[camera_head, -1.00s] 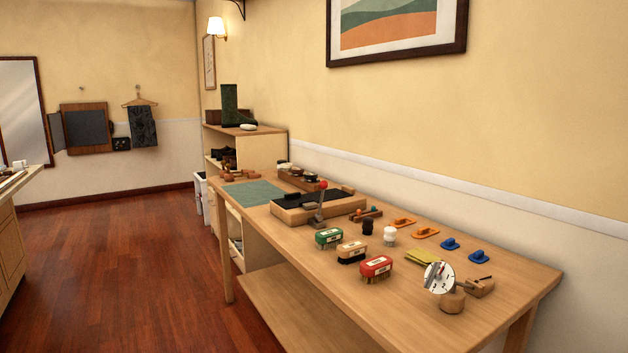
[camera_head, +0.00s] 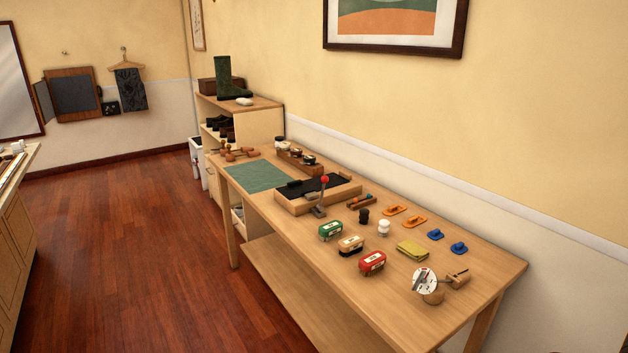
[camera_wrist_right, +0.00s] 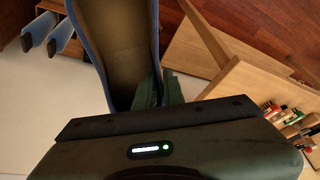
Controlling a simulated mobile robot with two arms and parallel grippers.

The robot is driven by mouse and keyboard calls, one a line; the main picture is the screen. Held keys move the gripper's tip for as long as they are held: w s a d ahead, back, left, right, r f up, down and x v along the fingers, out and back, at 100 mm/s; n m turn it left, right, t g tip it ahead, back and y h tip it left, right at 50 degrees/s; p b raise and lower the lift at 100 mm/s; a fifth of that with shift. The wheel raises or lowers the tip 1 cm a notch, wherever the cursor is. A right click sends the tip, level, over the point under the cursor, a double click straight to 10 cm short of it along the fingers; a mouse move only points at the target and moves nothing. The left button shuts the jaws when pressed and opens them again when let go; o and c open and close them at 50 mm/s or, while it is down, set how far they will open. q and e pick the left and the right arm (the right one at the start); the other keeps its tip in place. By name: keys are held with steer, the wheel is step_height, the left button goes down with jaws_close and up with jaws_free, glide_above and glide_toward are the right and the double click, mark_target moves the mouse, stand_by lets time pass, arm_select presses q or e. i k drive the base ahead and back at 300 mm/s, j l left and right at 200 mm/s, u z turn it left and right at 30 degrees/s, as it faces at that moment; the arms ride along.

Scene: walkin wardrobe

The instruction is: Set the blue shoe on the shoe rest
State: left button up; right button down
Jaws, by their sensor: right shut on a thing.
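In the right wrist view, the blue shoe (camera_wrist_right: 122,48) is seen close up, with blue sides and a tan inside; its far end is cut off by the top edge. My right gripper (camera_wrist_right: 150,95) is shut on its near end, with the dark gripper body hiding part of it. In the head view, a low wooden block with a black top (camera_head: 330,186) and a red-knobbed lever stands on the table; I cannot tell for sure that it is the shoe rest. Neither gripper shows in the head view, and my left gripper is out of sight.
The wooden table (camera_head: 470,262) holds several brushes, a yellow cloth (camera_head: 412,250), a dial (camera_head: 425,281) and a green mat (camera_head: 262,177). A shelf (camera_head: 262,130) with a green boot (camera_head: 226,78) stands beyond it. The red-brown floor (camera_head: 150,240) left of the table is clear.

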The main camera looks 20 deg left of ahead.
mark_target(319, 186)
steer(key=u, duration=1.5)
steer(key=i+u, duration=0.4)
steer(key=i, duration=1.25)
steer(key=i+j+z, duration=0.1)
steer(key=i, duration=0.8)
steer(key=i+j+z, duration=0.1)
steer(key=i, duration=0.8)
